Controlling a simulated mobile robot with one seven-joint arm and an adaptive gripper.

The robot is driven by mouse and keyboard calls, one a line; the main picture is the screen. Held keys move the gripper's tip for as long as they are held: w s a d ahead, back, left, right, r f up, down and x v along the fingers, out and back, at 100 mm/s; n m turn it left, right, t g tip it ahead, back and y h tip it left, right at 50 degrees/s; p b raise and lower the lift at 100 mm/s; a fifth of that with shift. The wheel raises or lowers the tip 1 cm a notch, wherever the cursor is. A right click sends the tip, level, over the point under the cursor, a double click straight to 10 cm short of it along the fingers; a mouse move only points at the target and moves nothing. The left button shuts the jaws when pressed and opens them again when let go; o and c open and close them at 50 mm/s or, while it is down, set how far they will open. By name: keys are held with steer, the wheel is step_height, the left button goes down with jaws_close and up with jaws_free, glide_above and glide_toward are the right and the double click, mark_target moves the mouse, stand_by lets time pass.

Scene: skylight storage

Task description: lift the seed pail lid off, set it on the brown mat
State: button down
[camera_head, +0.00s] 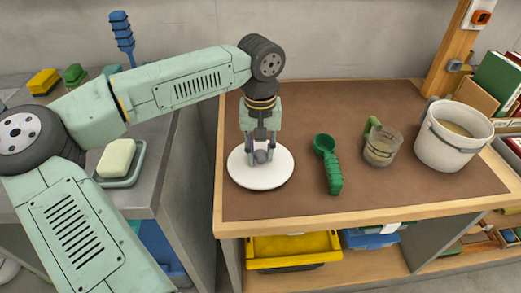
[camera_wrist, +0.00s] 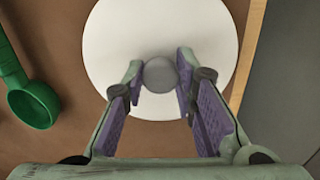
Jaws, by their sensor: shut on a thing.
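The seed pail lid (camera_head: 243,178) is a round white disc with a grey ball knob. It is over the left part of the brown mat (camera_head: 300,103), and looks flat on it or very close to it. My gripper (camera_head: 261,155) points down with its fingers on the knob. In the wrist view the knob (camera_wrist: 160,74) sits between my fingertips, and the white lid (camera_wrist: 110,45) spreads out beyond it. The white seed pail (camera_head: 449,150) stands uncovered at the right of the mat, with pale contents visible inside.
A green scoop (camera_head: 333,175) lies right of the lid, and it also shows in the wrist view (camera_wrist: 35,103). A clear jug (camera_head: 381,147) with a green handle stands between scoop and pail. A wooden post (camera_head: 453,45) rises behind the pail. Soap in a dish (camera_head: 117,160) is on the grey counter left.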

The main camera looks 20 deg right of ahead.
steer(key=shift+f, duration=0.4)
stand_by(0.3)
steer(key=c, duration=1.2)
jaws_free()
steer(key=shift+r, duration=0.15)
steer(key=shift+r+p, duration=2.3)
steer(key=shift+r, duration=1.6)
